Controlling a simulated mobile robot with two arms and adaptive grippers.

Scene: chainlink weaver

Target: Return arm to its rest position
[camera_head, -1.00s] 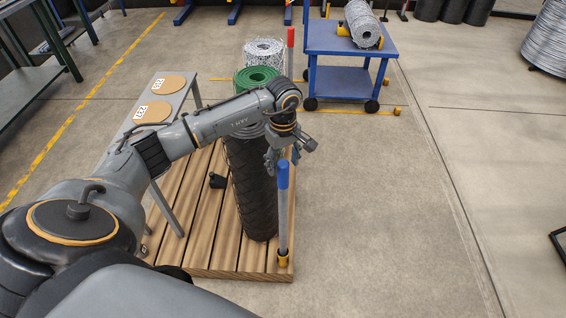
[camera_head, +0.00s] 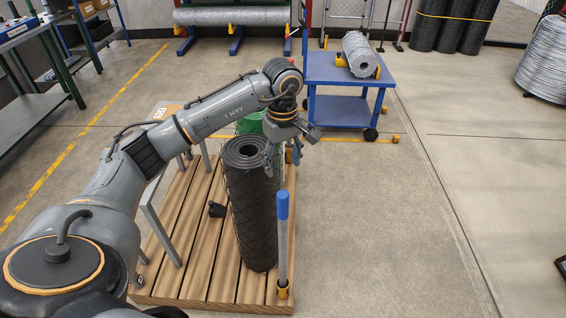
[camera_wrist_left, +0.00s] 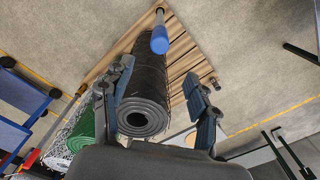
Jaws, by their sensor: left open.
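My left arm reaches in from the left in the head view. My left gripper (camera_head: 290,146) hangs at the far right edge of the black mesh roll (camera_head: 250,205), pointing down. In the left wrist view the gripper (camera_wrist_left: 157,72) has its two blue-grey fingers spread wide with nothing held. The black roll (camera_wrist_left: 142,108) shows between and beyond the fingers there. Whether a finger touches the roll, I cannot tell. The roll stands upright on a wooden pallet (camera_head: 205,262). A green roll (camera_head: 248,125) behind it is partly hidden by my arm. My right gripper is out of view.
A blue-capped post (camera_head: 283,235) rises at the pallet's right edge, close to the gripper. A grey narrow table (camera_head: 160,215) stands left, under my arm. A blue cart (camera_head: 335,68) with a wire roll (camera_head: 359,55) stands behind. The floor to the right (camera_head: 400,230) is clear.

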